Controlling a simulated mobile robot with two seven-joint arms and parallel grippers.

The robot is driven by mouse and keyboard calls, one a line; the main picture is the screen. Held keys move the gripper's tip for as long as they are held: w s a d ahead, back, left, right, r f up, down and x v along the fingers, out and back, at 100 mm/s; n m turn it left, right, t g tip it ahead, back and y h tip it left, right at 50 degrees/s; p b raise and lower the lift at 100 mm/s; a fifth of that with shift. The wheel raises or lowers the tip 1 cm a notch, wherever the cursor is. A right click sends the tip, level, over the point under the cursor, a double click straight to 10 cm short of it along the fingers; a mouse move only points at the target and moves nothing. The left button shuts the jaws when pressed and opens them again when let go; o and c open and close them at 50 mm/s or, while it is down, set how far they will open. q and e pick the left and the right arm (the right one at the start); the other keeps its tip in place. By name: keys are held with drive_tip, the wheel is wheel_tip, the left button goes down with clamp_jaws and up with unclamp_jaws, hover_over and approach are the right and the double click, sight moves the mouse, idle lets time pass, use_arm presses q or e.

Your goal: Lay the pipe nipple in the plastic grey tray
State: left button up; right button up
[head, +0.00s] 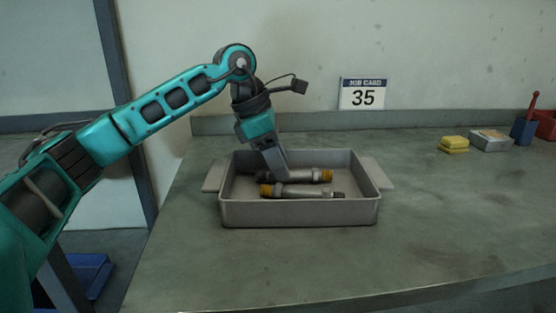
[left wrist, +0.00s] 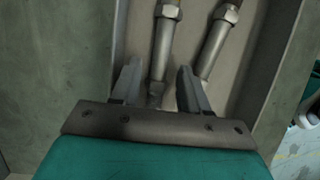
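The grey tray (head: 300,214) stands on the bench with two metal pipe nipples lying in it. The rear pipe nipple (head: 305,177) has a yellow band at its right end; the front pipe nipple (head: 305,191) has one at its left end. In the left wrist view one nipple (left wrist: 162,48) lies between or just below the fingers, and the other (left wrist: 216,47) lies to the right. My left gripper (head: 279,173) reaches down into the tray at the rear nipple's left part. Its fingers (left wrist: 158,80) are apart, with gaps beside the nipple. My right gripper is not in view.
A job card reading 35 (head: 363,94) stands behind the tray. Yellow sponges (head: 454,144), a small box (head: 490,140) and a blue holder (head: 523,132) stand at the right. The bench between them and the tray is clear.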

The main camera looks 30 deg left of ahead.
use_arm(q)
drive_tip(key=shift+o, duration=1.1)
drive_tip(key=shift+f, duration=0.1)
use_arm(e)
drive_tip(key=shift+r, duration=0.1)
